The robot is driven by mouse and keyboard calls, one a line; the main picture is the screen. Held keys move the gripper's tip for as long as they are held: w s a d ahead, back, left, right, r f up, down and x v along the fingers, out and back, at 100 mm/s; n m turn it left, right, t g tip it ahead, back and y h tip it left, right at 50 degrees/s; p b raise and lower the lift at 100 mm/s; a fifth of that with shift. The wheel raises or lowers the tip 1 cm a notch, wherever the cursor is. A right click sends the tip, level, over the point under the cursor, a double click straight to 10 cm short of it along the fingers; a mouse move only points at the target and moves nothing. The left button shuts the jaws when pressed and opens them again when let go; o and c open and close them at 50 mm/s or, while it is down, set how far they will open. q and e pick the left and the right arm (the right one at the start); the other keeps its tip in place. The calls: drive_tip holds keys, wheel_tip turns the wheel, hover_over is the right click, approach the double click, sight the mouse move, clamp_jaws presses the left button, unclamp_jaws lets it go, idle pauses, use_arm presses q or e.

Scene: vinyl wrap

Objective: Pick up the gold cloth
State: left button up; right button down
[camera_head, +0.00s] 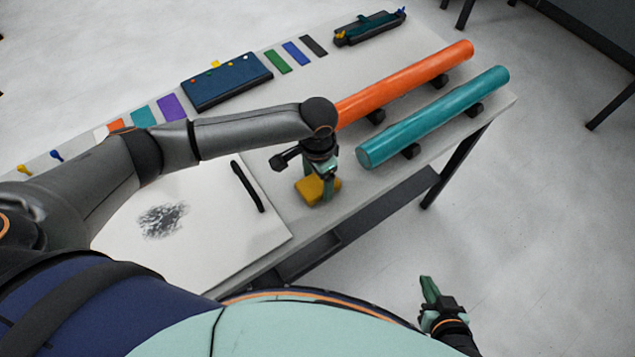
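The gold cloth (308,191) is a small folded yellow block on the table, near its front edge. My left gripper (324,188) points down right over the cloth, with its fingertips at the cloth's right part. The fingers partly cover the cloth, and I cannot tell whether they are closed on it or only around it. My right gripper (430,290) is off the table at the lower right, over the floor. It holds nothing that I can see, and the gap between its fingers is not clear.
An orange roll (405,84) and a teal roll (435,117) lie on dark supports to the right. A white panel with a dark smudge (190,230) and a black bar (247,187) lie left. A dark blue case (227,81) and colour swatches (171,107) line the back.

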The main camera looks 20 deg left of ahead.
use_arm(q)
drive_tip(key=c, duration=0.6)
drive_tip(key=shift+r, duration=0.1)
drive_tip(key=shift+c, duration=0.2)
drive_tip(key=shift+r, duration=0.25)
wheel_tip(320, 180, up, 2)
drive_tip(key=shift+r, duration=0.1)
drive_tip(key=s+r+p, duration=0.1)
drive_tip(key=s+r, duration=0.9)
drive_tip(key=s, duration=0.4)
drive_tip(key=shift+d, duration=0.3)
